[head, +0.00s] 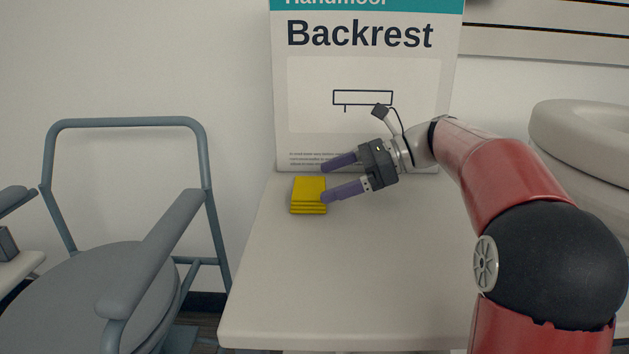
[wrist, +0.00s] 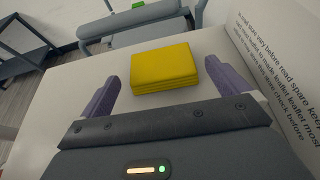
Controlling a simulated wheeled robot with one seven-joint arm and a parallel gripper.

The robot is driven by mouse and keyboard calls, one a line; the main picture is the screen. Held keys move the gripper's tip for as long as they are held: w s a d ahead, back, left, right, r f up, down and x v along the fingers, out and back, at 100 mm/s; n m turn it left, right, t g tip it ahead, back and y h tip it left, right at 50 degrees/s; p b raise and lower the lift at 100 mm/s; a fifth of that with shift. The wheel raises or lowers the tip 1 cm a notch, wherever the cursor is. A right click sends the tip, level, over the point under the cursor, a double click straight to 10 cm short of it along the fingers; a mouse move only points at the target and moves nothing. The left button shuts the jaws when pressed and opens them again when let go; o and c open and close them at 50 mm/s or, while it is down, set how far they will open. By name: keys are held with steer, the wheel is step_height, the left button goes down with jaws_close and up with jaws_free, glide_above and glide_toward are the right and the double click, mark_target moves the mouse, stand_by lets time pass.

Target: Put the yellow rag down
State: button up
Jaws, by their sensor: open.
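The yellow rag (head: 308,194) lies folded in a flat stack on the white table (head: 330,290), near its back left part. It also shows in the wrist view (wrist: 163,68), just beyond the fingertips. My gripper (head: 331,181) has two purple fingers spread apart, with nothing held between them. The fingers point left at the rag, and their tips are close to its right side. In the wrist view my gripper (wrist: 171,80) shows a wide gap between its fingers. I cannot tell whether a fingertip touches the rag.
A sign reading "Backrest" (head: 365,75) stands upright at the back of the table. A grey chair with armrests (head: 110,285) is left of the table. Large white rounded items (head: 585,130) are at the right. The table's front left is clear.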

steer(key=p+v, duration=0.1)
steer(key=v, duration=0.5)
steer(key=shift+d+r, duration=0.15)
steer(key=shift+d, duration=0.25)
